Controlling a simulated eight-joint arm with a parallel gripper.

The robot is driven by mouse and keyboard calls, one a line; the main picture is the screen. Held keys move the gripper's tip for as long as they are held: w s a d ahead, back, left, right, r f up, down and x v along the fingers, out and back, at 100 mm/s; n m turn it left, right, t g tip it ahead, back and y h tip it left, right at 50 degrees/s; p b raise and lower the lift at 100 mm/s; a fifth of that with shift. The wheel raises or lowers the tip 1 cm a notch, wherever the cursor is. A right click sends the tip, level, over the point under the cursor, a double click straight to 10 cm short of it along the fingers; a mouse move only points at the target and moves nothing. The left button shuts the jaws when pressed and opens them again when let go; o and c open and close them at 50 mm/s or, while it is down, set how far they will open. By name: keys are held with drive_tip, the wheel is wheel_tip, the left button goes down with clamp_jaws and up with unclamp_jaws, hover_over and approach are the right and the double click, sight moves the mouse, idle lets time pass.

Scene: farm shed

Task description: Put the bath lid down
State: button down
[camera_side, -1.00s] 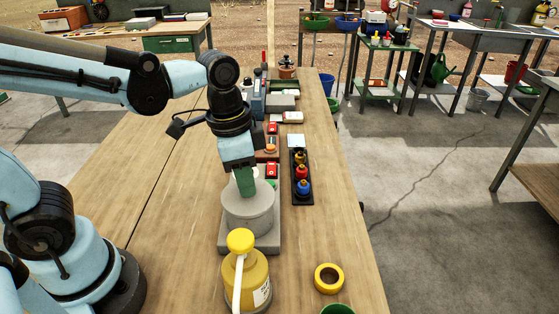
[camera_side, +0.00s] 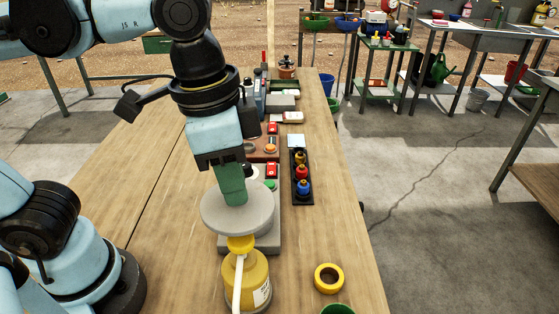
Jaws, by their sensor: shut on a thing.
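My gripper (camera_side: 231,190) is shut on the bath lid (camera_side: 236,212), a flat round grey disc. It holds the lid up, roughly level, between the bath and the camera. The lid's near edge overlaps the yellow cap of the spray bottle (camera_side: 246,278) in the picture; I cannot tell the gap between them. The grey bath (camera_side: 267,236) on its square base stands behind the lid and is mostly hidden by it.
A yellow tape roll (camera_side: 329,278) lies at right front, beside a green cup rim (camera_side: 337,309). Red and orange items line the bench behind. The left bench top (camera_side: 155,215) is clear.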

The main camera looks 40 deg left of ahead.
drive_tip(key=shift+s+d+r, duration=0.2)
drive_tip(key=shift+r, duration=0.4)
wheel_tip(320, 180, up, 4)
drive_tip(key=shift+r, duration=0.25)
drive_tip(key=w+d+n, duration=0.4)
drive_tip(key=w+d, duration=0.3)
wheel_tip(320, 180, down, 14)
drive_tip(key=shift+n+y, duration=0.3)
drive_tip(key=w+a+f, duration=0.2)
drive_tip(key=w, duration=0.1)
drive_tip(key=w+a+f, duration=0.2)
drive_tip(key=w, duration=0.1)
drive_tip(key=w+a+f, duration=0.2)
drive_tip(key=w+f, duration=0.1)
drive_tip(key=shift+w+a, duration=0.3)
drive_tip(key=shift+a, duration=0.1)
drive_tip(key=shift+f, duration=2)
drive_tip(key=c, duration=1)
unclamp_jaws()
drive_tip(key=shift+f, duration=0.1)
drive_tip(key=shift+o, duration=0.2)
